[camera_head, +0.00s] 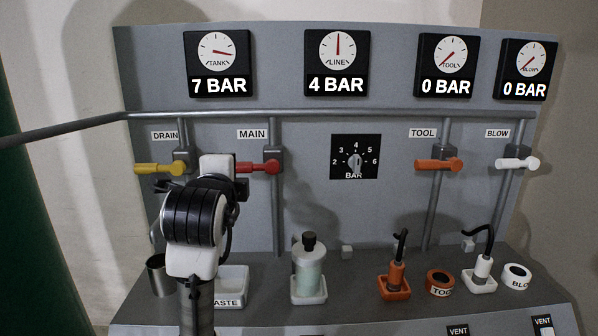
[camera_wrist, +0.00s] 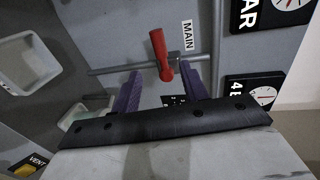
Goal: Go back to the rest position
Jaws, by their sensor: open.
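My gripper (camera_wrist: 162,76) is open, with its two purple fingers apart in the wrist view. The red MAIN valve handle (camera_wrist: 159,52) shows between and just beyond the fingertips. No finger is seen touching it; the exact gap in depth cannot be told. In the head view the red handle (camera_head: 262,168) lies horizontal, across its vertical pipe. My white and black arm stands in front of the panel's left part there, and hides the fingers and the handle's left end.
The grey panel (camera_head: 310,210) carries gauges reading 7, 4, 0 and 0 bar. The yellow DRAIN handle (camera_head: 160,169) is close left of my arm. A metal cup (camera_head: 158,277), WASTE tray (camera_head: 233,285) and capped bottle (camera_head: 309,268) stand on the ledge below. Orange TOOL handle (camera_head: 438,165) is farther right.

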